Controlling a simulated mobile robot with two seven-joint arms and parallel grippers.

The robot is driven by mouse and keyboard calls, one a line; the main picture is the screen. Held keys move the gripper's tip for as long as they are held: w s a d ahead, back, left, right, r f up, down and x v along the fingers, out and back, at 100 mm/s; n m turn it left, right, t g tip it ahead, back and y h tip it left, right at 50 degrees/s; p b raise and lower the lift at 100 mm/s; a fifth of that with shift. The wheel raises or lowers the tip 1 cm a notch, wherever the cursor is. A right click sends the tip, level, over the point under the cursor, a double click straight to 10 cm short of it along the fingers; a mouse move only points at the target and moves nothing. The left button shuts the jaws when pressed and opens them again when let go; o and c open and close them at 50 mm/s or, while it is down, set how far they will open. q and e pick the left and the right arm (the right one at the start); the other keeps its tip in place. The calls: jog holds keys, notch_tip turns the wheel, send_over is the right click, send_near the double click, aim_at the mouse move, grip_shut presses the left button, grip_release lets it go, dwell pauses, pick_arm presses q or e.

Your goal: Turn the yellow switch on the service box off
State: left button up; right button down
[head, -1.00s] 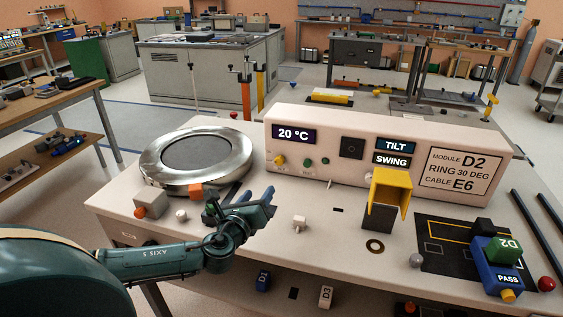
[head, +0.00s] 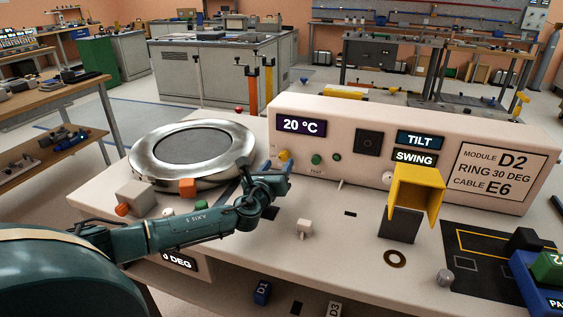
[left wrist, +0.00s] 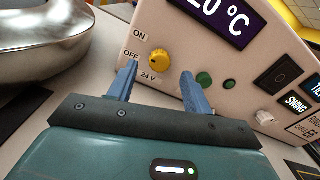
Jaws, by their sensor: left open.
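The service box (head: 325,170) is a long cream housing with a "20 °C" display. Its yellow switch (head: 285,155) is a round knob at the lower left of the front face. In the left wrist view the yellow switch (left wrist: 160,61) sits beside the labels ON, OFF and 24 V; I cannot tell surely which label it points to. My left gripper (left wrist: 158,76) is open and empty, its blue fingers pointing at the panel, with the knob appearing between and just beyond the tips. In the head view my left gripper (head: 272,167) is just in front of the knob.
A large metal ring (head: 190,150) stands left of the gripper. A green button (head: 316,159) is right of the knob. A small white switch block (head: 304,228) is on the bench in front. A yellow hood (head: 418,187) stands to the right.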

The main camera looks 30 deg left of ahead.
aim_at(283, 158)
pick_arm(q)
jog(key=shift+x, duration=1.9)
jog(key=shift+c, duration=0.2)
jog(key=c, duration=0.9)
